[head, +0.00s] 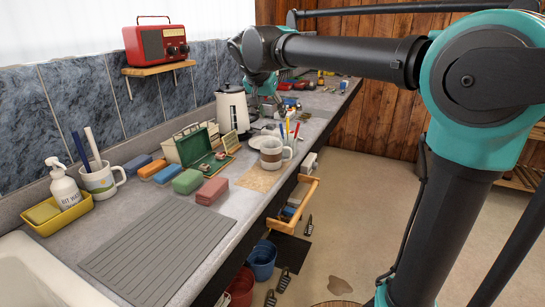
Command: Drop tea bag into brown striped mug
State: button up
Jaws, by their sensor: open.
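A white mug with a brown band (271,153) stands upright on a tan mat on the counter, its handle to the right. Blue, red and yellow pens rise at its far side; I cannot tell whether they stand in it or behind it. My gripper (266,107) is small and far off, beyond the mug and just right of the white kettle, low over the counter. It is open; nothing can be made out between its fingers. I cannot pick out a tea bag; small items by the gripper are too small to tell.
An open green box (203,146) and several coloured blocks lie left of the mug. A kettle (233,109) stands behind. Another mug (101,181) holds two sticks beside a soap bottle (64,184). A drawer (296,203) hangs open below. The grey ribbed mat (158,250) is bare.

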jog(key=v, duration=0.6)
jog(key=shift+r, duration=0.2)
jog(key=shift+s, duration=0.1)
jog(key=d+f+n+g, duration=0.1)
jog(key=d+f, duration=1)
jog(key=f, duration=0.2)
jog(key=s+d+f+n, duration=0.1)
jog(key=s+d+f, duration=0.4)
jog(key=f, duration=0.3)
jog(key=s+d+f+n+y, duration=0.1)
jog(key=s+d+f, duration=0.5)
jog(key=s+f, duration=0.2)
jog(key=s+d+f+n+g+y, duration=0.1)
jog(key=s+d+f, duration=0.5)
jog(key=f, duration=0.4)
jog(key=shift+s+d, duration=0.25)
jog(key=shift+s, duration=0.5)
